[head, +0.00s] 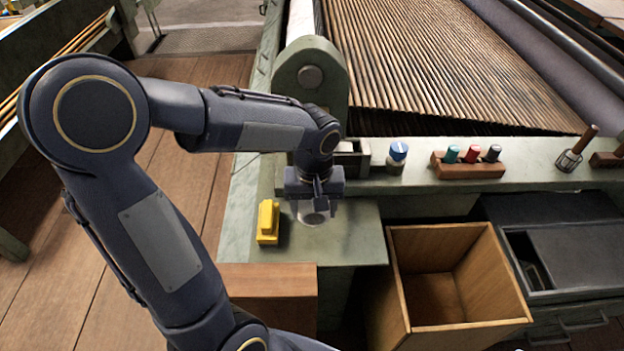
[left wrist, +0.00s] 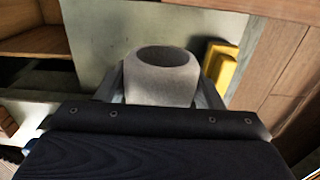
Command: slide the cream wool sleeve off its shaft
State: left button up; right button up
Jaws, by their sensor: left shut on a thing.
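The sleeve (left wrist: 160,88) is a pale grey-beige, thick-walled tube in the left wrist view. Its open end shows a dark hollow, and I see no shaft in it. My left gripper (head: 316,204) is shut on it, with one finger on each side. In the head view the sleeve (head: 313,217) shows only as a small pale end under the gripper, over the green ledge. I cannot tell whether it touches the ledge. My right gripper is not in view.
A yellow block (head: 268,222) sits on the ledge just left of the gripper. A blue-topped knob (head: 397,157) and a wooden rack with coloured caps (head: 468,169) stand on the rail. An open wooden bin (head: 398,290) is at lower right.

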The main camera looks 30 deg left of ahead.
pick_arm(q)
jog(key=shift+s+d, duration=0.5)
jog(key=shift+s, duration=0.3)
jog(key=shift+s+d, duration=0.45)
jog(key=shift+s, duration=0.35)
jog(key=shift+s+d, duration=0.5)
jog(key=shift+s, duration=0.3)
jog(key=shift+s+d+r+p, duration=0.55)
jog(key=shift+s+r, duration=0.2)
jog(key=shift+s, duration=0.1)
jog(key=shift+s+d+r+p, duration=0.4)
jog(key=shift+s+d+r, duration=0.1)
jog(key=shift+s+r, duration=0.3)
